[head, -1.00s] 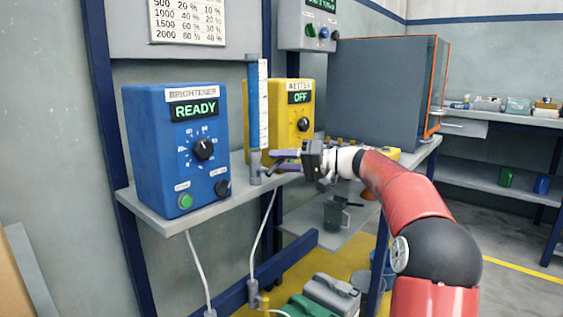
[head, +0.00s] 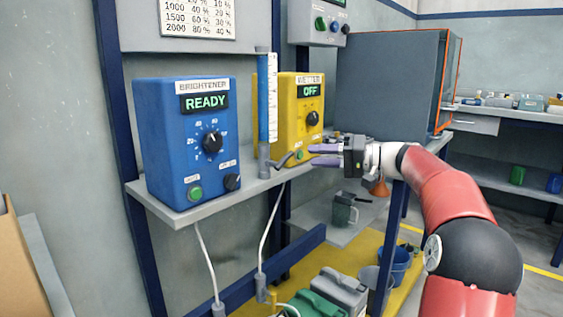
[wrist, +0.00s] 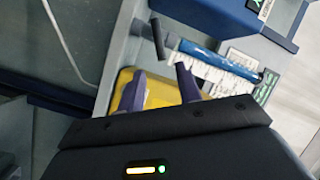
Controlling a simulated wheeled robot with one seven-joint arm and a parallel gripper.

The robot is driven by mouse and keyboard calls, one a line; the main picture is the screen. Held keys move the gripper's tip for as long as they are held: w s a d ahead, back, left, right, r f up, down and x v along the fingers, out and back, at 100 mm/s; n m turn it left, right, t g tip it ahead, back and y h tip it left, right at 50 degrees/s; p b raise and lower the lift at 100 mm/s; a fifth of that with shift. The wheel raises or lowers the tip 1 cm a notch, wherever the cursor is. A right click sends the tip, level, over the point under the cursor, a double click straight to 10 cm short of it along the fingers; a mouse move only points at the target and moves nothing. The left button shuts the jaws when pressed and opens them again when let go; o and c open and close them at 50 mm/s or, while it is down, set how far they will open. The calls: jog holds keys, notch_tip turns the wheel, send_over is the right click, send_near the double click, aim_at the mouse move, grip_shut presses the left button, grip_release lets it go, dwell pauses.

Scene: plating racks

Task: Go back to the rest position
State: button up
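My gripper (head: 326,155) is in the middle of the head view, to the right of the blue level tube (head: 263,108) and in front of the yellow wetter unit (head: 297,108). In the wrist view my gripper (wrist: 160,92) shows two purple fingers spread apart with nothing between them. The tube with its white scale (wrist: 218,64) lies beyond the fingertips there, and a gap separates them. The blue brightener box (head: 180,145) reads READY, and the wetter display reads OFF.
A grey shelf (head: 215,203) carries both units. A large grey cabinet (head: 390,80) with an orange edge stands behind my arm. Below are a grey jug (head: 343,210), a blue bucket (head: 396,262) and grey and green canisters (head: 338,290). The floor at right is open.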

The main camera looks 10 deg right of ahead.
jog(key=s+a+f+m+g+h+p, duration=0.1)
jog(key=s+a+f+g+h, duration=0.1)
jog(key=s+a+f+h, duration=0.35)
jog(key=s+a+f+g+h, duration=0.2)
jog(key=s+a+f, duration=0.1)
jog(key=s+a, duration=0.6)
jog(key=s+d+f+h, duration=0.1)
jog(key=s+f+h, duration=0.1)
jog(key=s, duration=0.5)
jog(key=s+d+f+h+p, duration=0.1)
jog(key=s+d+f+h, duration=0.1)
jog(key=s+f, duration=0.3)
jog(key=s+d+f+h, duration=0.1)
jog(key=s+f+h, duration=0.2)
jog(key=s, duration=0.6)
jog(key=shift+s+d+f+t, duration=0.15)
jog(key=shift+s+f+t, duration=0.15)
jog(key=shift+f+t, duration=0.15)
